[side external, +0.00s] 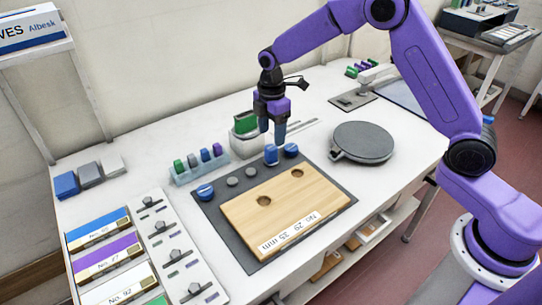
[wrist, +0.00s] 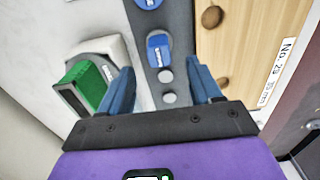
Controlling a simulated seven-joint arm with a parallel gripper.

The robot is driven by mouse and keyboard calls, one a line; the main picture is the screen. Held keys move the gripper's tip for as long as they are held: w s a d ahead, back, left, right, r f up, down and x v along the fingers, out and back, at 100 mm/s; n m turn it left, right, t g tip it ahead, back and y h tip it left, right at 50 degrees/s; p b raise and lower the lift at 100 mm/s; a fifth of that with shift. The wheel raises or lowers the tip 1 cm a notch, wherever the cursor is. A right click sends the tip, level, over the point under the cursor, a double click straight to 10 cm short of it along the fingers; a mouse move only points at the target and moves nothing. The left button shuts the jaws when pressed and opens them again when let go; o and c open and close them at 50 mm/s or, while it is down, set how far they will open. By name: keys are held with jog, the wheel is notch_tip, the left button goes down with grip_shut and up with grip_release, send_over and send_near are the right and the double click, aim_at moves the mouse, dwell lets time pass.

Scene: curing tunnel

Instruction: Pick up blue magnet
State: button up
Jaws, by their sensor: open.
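Several blue pieces lie in a row with grey discs on the dark mat (side external: 243,251); I cannot tell for sure which is the blue magnet. One upright blue piece (side external: 271,155) stands below my gripper (side external: 272,134); in the wrist view this blue piece (wrist: 160,50) has a white label and lies just ahead of the gap between the fingers (wrist: 160,68). A rounder blue piece (side external: 291,150) is right of it, and another blue piece (side external: 205,191) is at the row's left end. My gripper is open, empty, pointing down above the row.
Two grey discs (side external: 251,171) lie beside the upright piece. A wooden board (side external: 280,205) with two holes lies on the mat. A round dark plate (side external: 363,142) is to the right.

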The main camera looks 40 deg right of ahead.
aim_at(271, 147)
jog(key=shift+f, duration=4)
jog(key=c, duration=1)
jog(key=shift+r, duration=0.1)
